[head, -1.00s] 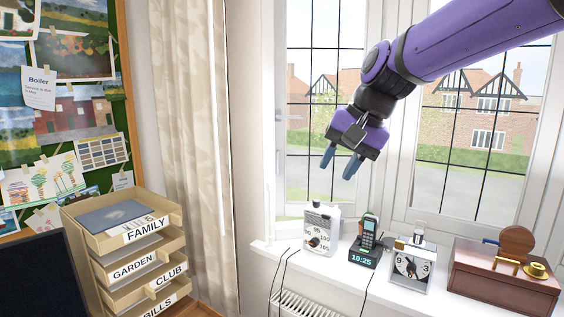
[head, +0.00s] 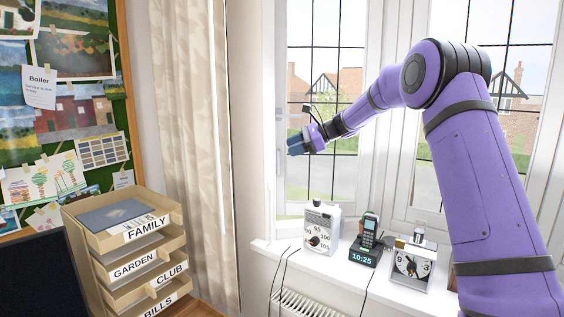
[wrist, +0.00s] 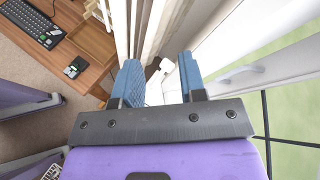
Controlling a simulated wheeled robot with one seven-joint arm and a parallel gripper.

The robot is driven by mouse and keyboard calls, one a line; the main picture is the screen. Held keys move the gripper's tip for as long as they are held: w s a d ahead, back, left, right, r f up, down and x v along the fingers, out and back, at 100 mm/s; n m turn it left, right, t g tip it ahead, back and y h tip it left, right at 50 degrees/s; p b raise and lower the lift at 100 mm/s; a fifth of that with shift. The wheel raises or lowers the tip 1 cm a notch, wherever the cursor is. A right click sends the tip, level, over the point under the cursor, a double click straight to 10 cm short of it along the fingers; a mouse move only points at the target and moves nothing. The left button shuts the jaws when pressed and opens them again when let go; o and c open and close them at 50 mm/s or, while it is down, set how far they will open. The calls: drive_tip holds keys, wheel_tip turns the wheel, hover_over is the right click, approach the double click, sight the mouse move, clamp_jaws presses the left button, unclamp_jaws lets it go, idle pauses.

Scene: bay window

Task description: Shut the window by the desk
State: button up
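The left window (head: 325,105) has white frames and dark-barred panes, above the sill in the head view. How far it stands open I cannot tell. My gripper (head: 296,143) is in front of its left part, pointing left, with blue fingers. In the wrist view my gripper (wrist: 159,75) has its two fingers well apart. A small white part shows beyond the gap, and I cannot tell what it is or whether it is touched. The white window frame (wrist: 280,58) runs close along the right in the wrist view, with a pale handle-like piece (wrist: 238,76) on it.
On the sill (head: 340,272) stand a white dial timer (head: 321,230), a phone on a clock base (head: 366,245) and a silver clock (head: 411,265). A beige curtain (head: 190,130) hangs left. Labelled trays (head: 135,250) and a wooden desk (wrist: 75,40) are nearby.

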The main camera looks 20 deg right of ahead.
drive_tip(key=w+d+f+m+t+y, duration=0.35)
drive_tip(key=w+d+f+m, duration=0.35)
drive_tip(key=w+d+f, duration=0.35)
drive_tip(key=w+r+x, duration=0.1)
drive_tip(key=x, duration=1)
drive_tip(key=shift+w+d+t, duration=0.3)
drive_tip(key=shift+w+t, duration=0.05)
drive_tip(key=shift+t, duration=0.1)
drive_tip(key=shift+h, duration=0.25)
drive_tip(key=shift+c, duration=0.5)
clamp_jaws()
